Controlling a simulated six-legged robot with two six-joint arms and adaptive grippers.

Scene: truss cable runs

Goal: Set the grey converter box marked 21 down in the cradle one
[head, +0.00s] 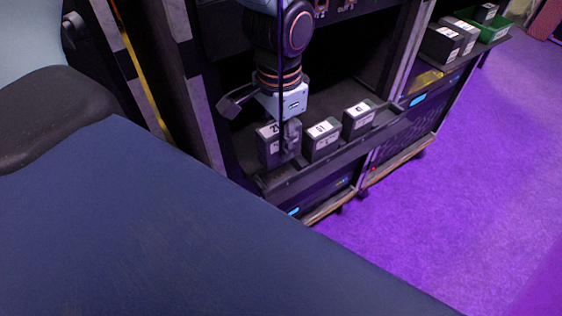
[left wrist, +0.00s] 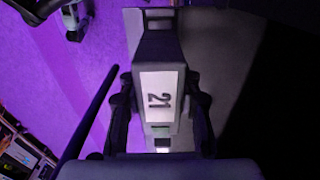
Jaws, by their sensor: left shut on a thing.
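The grey converter box marked 21 (left wrist: 160,92) is between the fingers of my left gripper (left wrist: 160,115), its white label facing the wrist camera. In the head view this box (head: 268,146) is upright at the left end of a row of boxes, partly covered by my left gripper (head: 290,138). The gripper is shut on it from above. A dark tray-like ledge (head: 278,180) runs along the rack front under the row. I cannot tell which part is cradle one, or whether the box touches the ledge. My right gripper is not in view.
Two similar labelled boxes stand to the right, a middle one (head: 322,140) and a farther one (head: 359,119). A rack post (head: 207,130) stands close on the left. More boxes (head: 442,43) and a green bin (head: 492,30) are at the upper right. Purple floor (head: 460,190) lies open.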

